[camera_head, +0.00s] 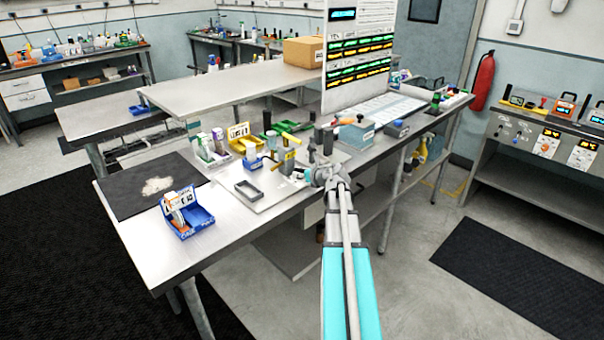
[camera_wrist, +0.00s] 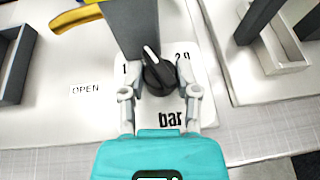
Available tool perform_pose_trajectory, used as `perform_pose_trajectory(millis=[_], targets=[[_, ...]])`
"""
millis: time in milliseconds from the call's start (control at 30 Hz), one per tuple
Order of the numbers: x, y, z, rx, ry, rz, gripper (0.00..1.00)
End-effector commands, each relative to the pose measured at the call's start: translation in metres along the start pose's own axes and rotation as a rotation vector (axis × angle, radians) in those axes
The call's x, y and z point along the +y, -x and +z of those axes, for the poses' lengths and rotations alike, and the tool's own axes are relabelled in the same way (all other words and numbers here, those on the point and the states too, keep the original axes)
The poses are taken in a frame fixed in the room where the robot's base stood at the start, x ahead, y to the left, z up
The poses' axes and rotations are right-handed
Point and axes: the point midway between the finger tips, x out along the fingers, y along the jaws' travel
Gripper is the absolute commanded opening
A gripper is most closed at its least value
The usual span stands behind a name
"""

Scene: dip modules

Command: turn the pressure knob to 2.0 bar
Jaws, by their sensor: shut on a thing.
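The black pressure knob (camera_wrist: 158,74) sits on a white dial plate (camera_wrist: 183,62) in the wrist view. Its white pointer line points up and slightly left, between a partly hidden label on the left and a label on the right that reads like 2.0. The word "bar" is printed below the knob. My gripper (camera_wrist: 160,84) has one finger on each side of the knob and is shut on it. In the head view my gripper (camera_head: 318,177) is at the bench's front edge; the knob cannot be made out there.
A grey post (camera_wrist: 132,25) rises right behind the knob. The word OPEN and a yellow handle (camera_wrist: 76,18) are to the left. A pale open tray (camera_wrist: 280,52) is to the right. In the head view, a blue bin (camera_head: 188,222) stands on the bench's left part.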

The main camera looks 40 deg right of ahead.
Motion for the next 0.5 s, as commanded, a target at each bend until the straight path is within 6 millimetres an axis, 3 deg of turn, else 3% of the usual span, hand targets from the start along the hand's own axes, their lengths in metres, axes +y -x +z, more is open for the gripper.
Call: perform_pose_trajectory(millis=[500], targets=[[0.0035,-0.0005,-0.0002,0.002,-0.093,-0.23,0.0]])
